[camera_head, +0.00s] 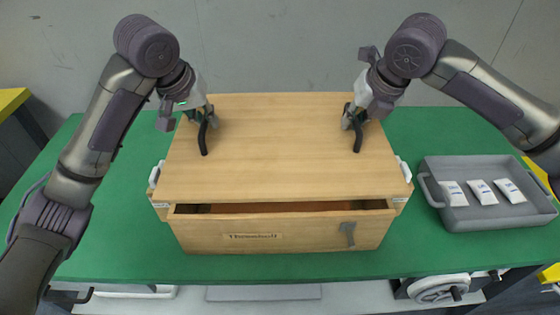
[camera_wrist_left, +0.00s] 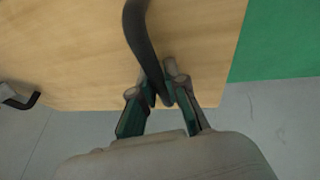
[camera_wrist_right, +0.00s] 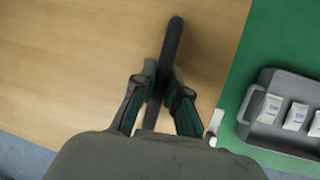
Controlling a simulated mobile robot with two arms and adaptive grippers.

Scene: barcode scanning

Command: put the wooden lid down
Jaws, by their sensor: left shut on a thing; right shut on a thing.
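The wooden lid (camera_head: 280,150) is a broad, light wood board with two black handles. In the head view it covers the top of a wooden box (camera_head: 285,240). My left gripper (camera_head: 208,118) is shut on the lid's left black handle (camera_head: 203,142), which also shows in the left wrist view (camera_wrist_left: 143,40). My right gripper (camera_head: 352,118) is shut on the right black handle (camera_head: 357,140), seen too in the right wrist view (camera_wrist_right: 172,45). A dark gap shows between the lid's front edge and the box's labelled front wall. Whether the lid touches the box elsewhere is hidden.
White side handles (camera_head: 155,175) stick out at the box's sides. The table left of the box is clear.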

